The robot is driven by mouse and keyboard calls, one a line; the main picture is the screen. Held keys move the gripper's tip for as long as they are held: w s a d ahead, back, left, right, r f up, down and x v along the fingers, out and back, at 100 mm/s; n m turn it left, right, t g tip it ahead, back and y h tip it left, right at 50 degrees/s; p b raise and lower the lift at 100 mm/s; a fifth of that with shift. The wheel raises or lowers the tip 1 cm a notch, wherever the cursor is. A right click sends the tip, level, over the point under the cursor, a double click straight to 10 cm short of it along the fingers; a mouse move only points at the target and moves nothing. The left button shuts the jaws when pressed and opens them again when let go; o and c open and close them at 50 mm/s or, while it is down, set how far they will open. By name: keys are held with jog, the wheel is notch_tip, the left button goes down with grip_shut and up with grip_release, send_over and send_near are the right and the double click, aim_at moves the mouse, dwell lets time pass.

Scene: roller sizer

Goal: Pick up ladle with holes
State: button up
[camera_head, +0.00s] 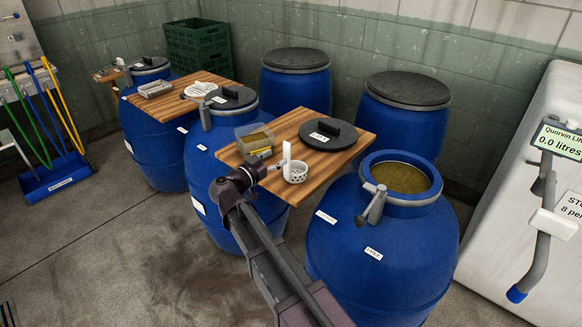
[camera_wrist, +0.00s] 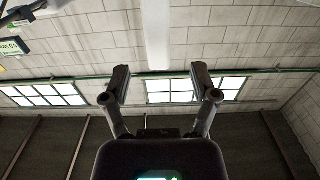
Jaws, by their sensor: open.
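The ladle with holes (camera_head: 295,174) is a small white cup with dark holes and an upright white handle. It stands at the front edge of the nearer wooden board. My gripper (camera_head: 268,163) is just left of the ladle in the head view, close to its handle. Whether they touch cannot be told. In the wrist view my gripper (camera_wrist: 161,80) has its two fingers wide apart with nothing between them.
The wooden board (camera_head: 235,158) lies across blue barrels and also bears a clear tub (camera_head: 254,138) and a dark lid (camera_head: 327,134). An open barrel (camera_head: 375,250) with brownish contents stands to the right. A second board (camera_head: 160,103) behind holds a white perforated disc (camera_head: 201,90).

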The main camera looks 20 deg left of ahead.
aim_at(285, 151)
jog(key=shift+x, duration=2.55)
jog(key=shift+d+r, duration=0.1)
jog(key=shift+d, duration=0.05)
grip_shut()
